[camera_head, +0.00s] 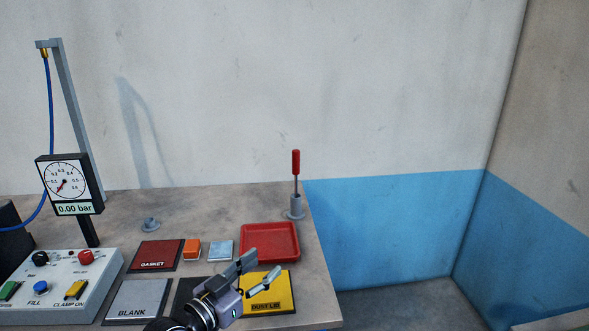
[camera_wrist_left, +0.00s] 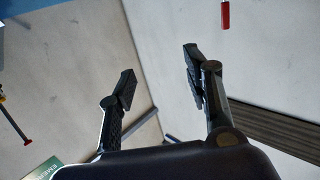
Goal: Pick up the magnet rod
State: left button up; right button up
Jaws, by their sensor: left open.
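The magnet rod (camera_head: 296,162) has a red handle on top and a thin grey shaft. It stands upright in a grey holder (camera_head: 296,208) at the back right of the table. My left gripper (camera_head: 265,266) is open and empty, over the yellow plate at the front, apart from the rod and nearer the camera. In the left wrist view my open gripper (camera_wrist_left: 160,68) has nothing between its fingers. A red handle end, apparently the rod's (camera_wrist_left: 225,14), shows at the top edge there. My right gripper is not in view.
A red tray (camera_head: 270,258) lies between gripper and holder. Gasket, blank and yellow dust-lid plates (camera_head: 286,290), orange and light-blue blocks (camera_head: 221,248) lie nearby. A control box (camera_head: 60,287) and gauge stand (camera_head: 68,180) are at left. The table's right edge is close to the holder.

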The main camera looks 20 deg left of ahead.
aim_at(296, 153)
jog(key=i+j, duration=0.3)
jog(key=i, duration=0.25)
jog(key=i+j, duration=0.35)
jog(key=i, duration=0.2)
